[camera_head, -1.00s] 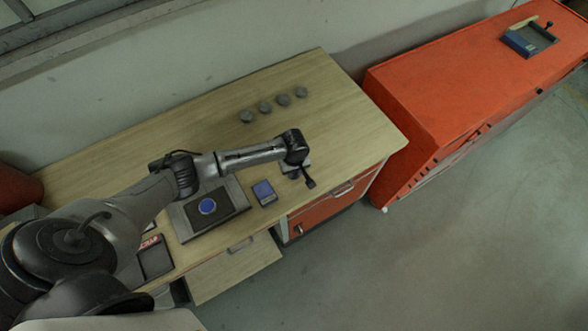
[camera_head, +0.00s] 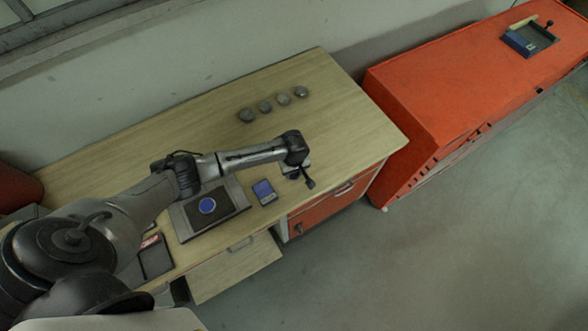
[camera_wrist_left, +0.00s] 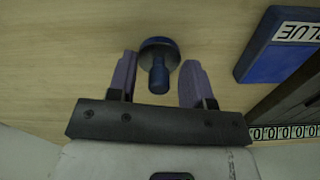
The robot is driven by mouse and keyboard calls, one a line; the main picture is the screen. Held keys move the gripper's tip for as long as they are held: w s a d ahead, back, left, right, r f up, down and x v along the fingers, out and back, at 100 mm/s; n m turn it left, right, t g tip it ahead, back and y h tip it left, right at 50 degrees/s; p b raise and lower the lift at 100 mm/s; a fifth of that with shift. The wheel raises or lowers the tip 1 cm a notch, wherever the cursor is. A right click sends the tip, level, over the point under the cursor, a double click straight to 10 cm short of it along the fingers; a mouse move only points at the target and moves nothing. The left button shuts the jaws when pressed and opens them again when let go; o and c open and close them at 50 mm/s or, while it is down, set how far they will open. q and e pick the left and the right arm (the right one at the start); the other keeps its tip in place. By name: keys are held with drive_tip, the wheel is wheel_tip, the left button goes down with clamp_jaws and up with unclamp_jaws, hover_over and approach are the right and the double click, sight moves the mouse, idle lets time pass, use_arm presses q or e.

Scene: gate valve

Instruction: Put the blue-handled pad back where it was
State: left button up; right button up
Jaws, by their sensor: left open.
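My left gripper (camera_wrist_left: 159,64) is open, with one finger on each side of the handle and a visible gap on both sides. In the head view my left gripper (camera_head: 299,173) is over the right front part of the bench (camera_head: 190,130). The pad cannot be made out there, behind my wrist. My right gripper is not in view.
A dark tray (camera_head: 237,211) with a blue disc (camera_head: 207,205) lies further left. Several grey round pieces (camera_head: 265,106) stand at the back. An orange cabinet (camera_head: 440,85) stands right.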

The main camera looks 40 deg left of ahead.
use_arm(q)
drive_tip(key=shift+r, duration=0.1)
wheel_tip(320, 180, up, 12)
drive_tip(key=s+d+f+m+t+h, duration=0.2)
drive_tip(key=s+d+f+m, duration=0.2)
drive_tip(key=s+d+m, duration=0.6)
drive_tip(key=s+r+m+y, duration=0.1)
drive_tip(key=s+r+m, duration=0.1)
drive_tip(key=s, duration=0.6)
drive_tip(key=s+a+r+m+t, duration=0.1)
drive_tip(key=s+r+m, duration=0.1)
drive_tip(key=s, duration=0.7)
drive_tip(key=shift+a+r+t+y, duration=0.2)
drive_tip(key=shift+a+t+y, duration=0.1)
drive_tip(key=shift+y, duration=0.1)
drive_tip(key=shift+s, duration=0.15)
